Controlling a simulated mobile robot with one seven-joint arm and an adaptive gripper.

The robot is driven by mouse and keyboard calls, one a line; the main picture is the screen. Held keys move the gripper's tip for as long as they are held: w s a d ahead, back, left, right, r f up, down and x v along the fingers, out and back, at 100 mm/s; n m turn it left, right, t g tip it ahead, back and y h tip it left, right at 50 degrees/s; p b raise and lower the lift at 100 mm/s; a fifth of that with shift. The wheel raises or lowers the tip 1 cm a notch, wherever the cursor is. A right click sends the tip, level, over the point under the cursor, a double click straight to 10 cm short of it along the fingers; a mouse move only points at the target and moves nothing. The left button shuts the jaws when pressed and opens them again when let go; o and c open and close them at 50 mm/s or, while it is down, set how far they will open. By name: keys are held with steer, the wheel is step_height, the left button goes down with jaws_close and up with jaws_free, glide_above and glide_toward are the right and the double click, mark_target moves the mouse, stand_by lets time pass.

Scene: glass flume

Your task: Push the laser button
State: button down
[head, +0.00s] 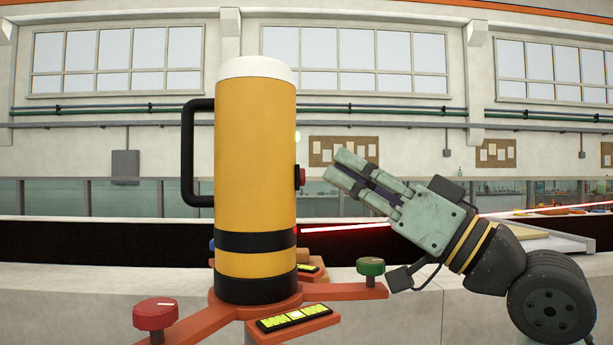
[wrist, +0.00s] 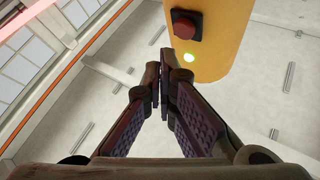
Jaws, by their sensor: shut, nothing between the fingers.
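The laser device is a tall yellow cylinder (head: 255,150) with a white top, black bands and a black handle on its left. It stands upright on an orange base. Its red button (head: 300,177) sticks out of the right side. In the wrist view the red button (wrist: 186,25) sits on a dark square mount on the yellow body (wrist: 215,45), with a glowing yellow-green light just below it. My gripper (head: 340,172) is shut and empty, to the right of the button and apart from it. In the wrist view my fingertips (wrist: 160,72) are below and left of the button.
The orange base has a red knob (head: 155,314), a green knob (head: 371,267) below my gripper, and a yellow level strip (head: 294,317). A red beam (head: 335,229) runs right from the cylinder, passing below my fingertips. A pale ledge lies underneath.

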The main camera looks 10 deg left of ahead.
steer(key=d, duration=0.2)
steer(key=w+d, duration=0.1)
steer(key=d, duration=0.1)
steer(key=shift+d, duration=0.3)
steer(key=shift+d, duration=0.1)
stand_by(1.7)
